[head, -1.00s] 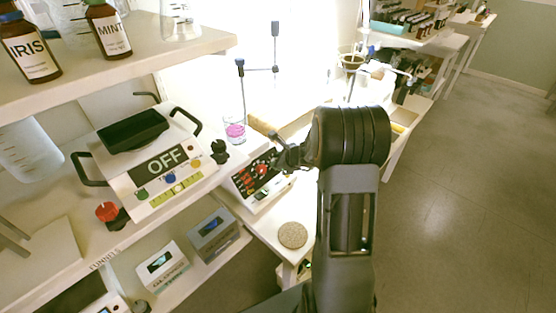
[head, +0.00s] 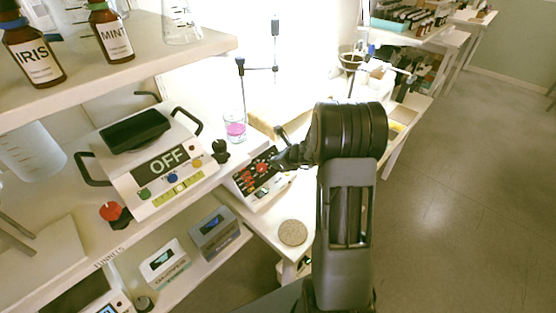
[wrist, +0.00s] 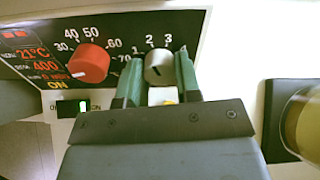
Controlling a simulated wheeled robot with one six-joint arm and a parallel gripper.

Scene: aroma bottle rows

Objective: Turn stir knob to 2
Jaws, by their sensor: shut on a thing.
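The stir knob (wrist: 158,68) is a round silver-grey knob on the dark panel of the stirrer, with the numbers 1, 2 and 3 printed around its top. A dark mark shows on its face, but I cannot tell surely which number it points to. My gripper (wrist: 159,62) is shut on this knob, one green finger on each side. In the head view my gripper (head: 287,158) is at the right part of the stirrer's panel (head: 250,180), and the arm end hides the stir knob there.
A red knob (wrist: 88,62) with a scale of 30 to 70 sits close left of the stir knob. A lit ON switch (wrist: 84,107) is below it. A beaker with pink liquid (head: 236,130) stands behind the stirrer. A device reading OFF (head: 166,160) is to the left.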

